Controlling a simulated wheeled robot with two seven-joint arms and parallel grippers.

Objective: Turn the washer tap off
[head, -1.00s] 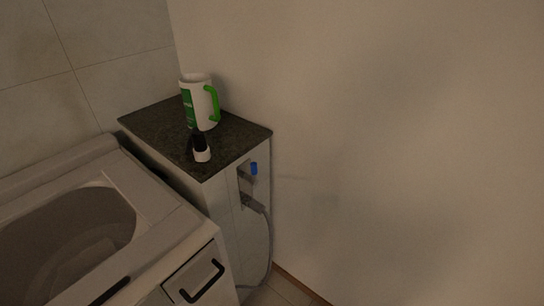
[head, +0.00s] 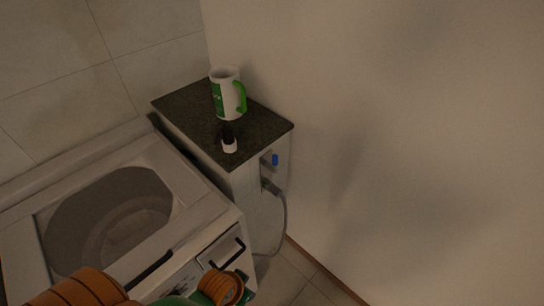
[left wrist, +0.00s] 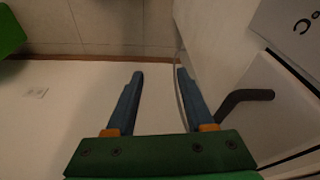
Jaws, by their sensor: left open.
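The washer tap, with a blue handle (head: 275,160), sticks out of the side of the narrow white cabinet in the head view. A grey hose (head: 284,215) hangs below it. The washing machine (head: 190,205) stands to its left. My left gripper (left wrist: 160,74) is open and empty in the left wrist view, its two blue fingers apart. The hose runs close to its right finger there; I cannot tell if they touch. The tap handle is not visible in the left wrist view. My left arm shows at the bottom of the head view, below the tap. My right gripper is not in view.
A dark countertop (head: 190,105) on the cabinet holds a white and green jug (head: 226,100) and a small black and white bottle (head: 229,145). The washer's drawer has a dark handle (head: 232,252). The wall (head: 420,150) stands close to the tap's right.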

